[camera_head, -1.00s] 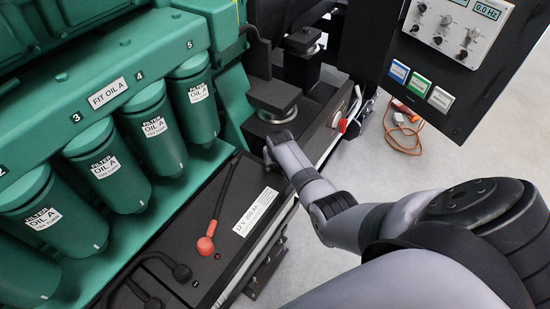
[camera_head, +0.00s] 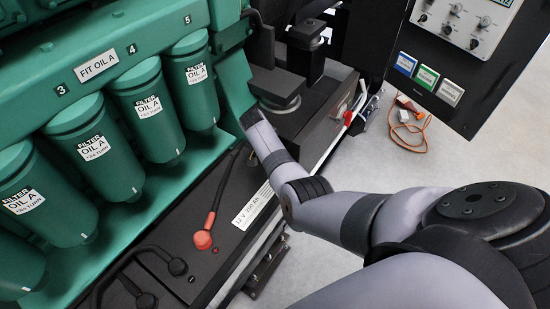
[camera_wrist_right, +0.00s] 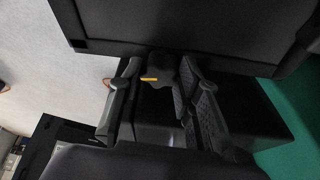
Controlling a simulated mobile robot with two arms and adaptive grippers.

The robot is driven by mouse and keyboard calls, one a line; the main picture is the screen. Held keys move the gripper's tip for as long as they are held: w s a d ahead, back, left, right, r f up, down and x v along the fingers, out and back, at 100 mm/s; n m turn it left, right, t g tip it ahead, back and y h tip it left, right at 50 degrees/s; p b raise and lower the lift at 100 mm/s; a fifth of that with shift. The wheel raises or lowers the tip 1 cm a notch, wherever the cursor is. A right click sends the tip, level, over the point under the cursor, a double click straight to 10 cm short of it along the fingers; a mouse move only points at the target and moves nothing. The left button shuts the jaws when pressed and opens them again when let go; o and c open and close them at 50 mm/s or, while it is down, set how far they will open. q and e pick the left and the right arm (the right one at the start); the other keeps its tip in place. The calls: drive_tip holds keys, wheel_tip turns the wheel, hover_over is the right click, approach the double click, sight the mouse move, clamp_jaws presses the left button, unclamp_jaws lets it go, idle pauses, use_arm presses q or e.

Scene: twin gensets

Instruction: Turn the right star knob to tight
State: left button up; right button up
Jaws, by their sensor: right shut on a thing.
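The star knob (camera_wrist_right: 160,64) shows in the right wrist view as a dark lobed shape with a yellow pointer mark (camera_wrist_right: 149,79). My right gripper (camera_wrist_right: 160,72) has one finger on each side of it and is shut on it. Which way the yellow mark stands against any scale cannot be told. In the head view my right arm reaches in from the lower right to the black block beside the green engine. Its own wrist hides the gripper and the knob there. My left gripper is in neither view.
Several green oil filters (camera_head: 158,110) line the engine at left. A black battery box with a red terminal cap (camera_head: 202,240) lies below the arm. A control panel (camera_head: 470,60) hangs at upper right. An orange cable (camera_head: 410,147) lies on the open grey floor.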

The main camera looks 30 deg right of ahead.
drive_tip(key=shift+w+m+g+b, duration=0.1)
drive_tip(key=shift+m+g+b, duration=0.3)
drive_tip(key=shift+m+b, duration=0.75)
drive_tip(key=o, duration=0.9)
drive_tip(key=shift+c, duration=0.2)
drive_tip(key=shift+a+r, duration=0.1)
drive_tip(key=v, duration=1.1)
drive_tip(key=shift+a+r, duration=0.2)
drive_tip(key=shift+r, duration=0.15)
